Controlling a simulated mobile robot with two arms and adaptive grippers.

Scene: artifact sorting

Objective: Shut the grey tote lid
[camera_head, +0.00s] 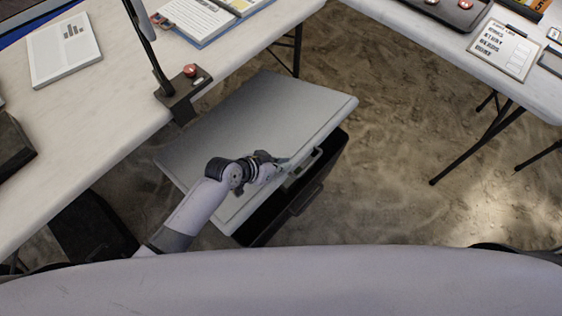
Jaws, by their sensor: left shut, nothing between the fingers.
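The grey tote lid (290,110) is a broad flat panel over the dark tote (303,201), which stands on the ground between the tables. The lid's near right edge lies above and slightly apart from the tote's dark side in this view; I cannot tell whether it is fully seated. My left gripper (279,164) is shut and empty, at the lid's near right edge by a light latch-like part. Its arm crosses over the lid's lower left part and hides some of it. I cannot tell whether the fingers touch the lid. My right gripper is not in view.
A white table (120,92) borders the tote on the left, with a stand and red button (190,70) at its edge. Another table (430,31) with a clipboard (504,51) is at upper right. Bare sandy ground (400,130) lies right of the tote.

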